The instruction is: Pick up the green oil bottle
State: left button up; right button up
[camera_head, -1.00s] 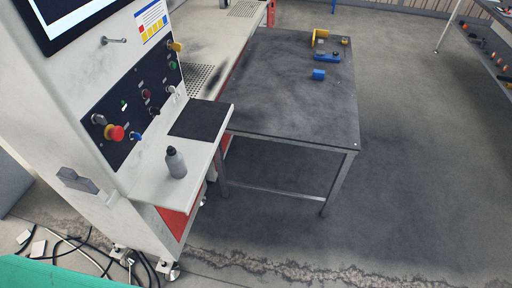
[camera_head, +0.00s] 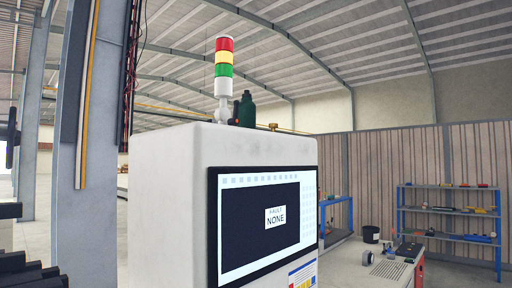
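The green oil bottle (camera_head: 246,109) stands upright on top of the white machine cabinet (camera_head: 165,190), near its back edge. It is dark green with a narrow neck. It is right beside the white base of the signal tower, which slightly overlaps it in the picture. Neither of my grippers can be made out in the head view, and nothing is seen touching the bottle.
A red, yellow and green signal tower (camera_head: 224,65) rises beside the bottle. A screen (camera_head: 265,225) reading "FAULT NONE" is on the cabinet front. Blue shelving (camera_head: 450,213) stands at the right back. Dark parts at the left edge are unclear.

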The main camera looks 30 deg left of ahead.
aim_at(247, 109)
jog(key=u, duration=1.05)
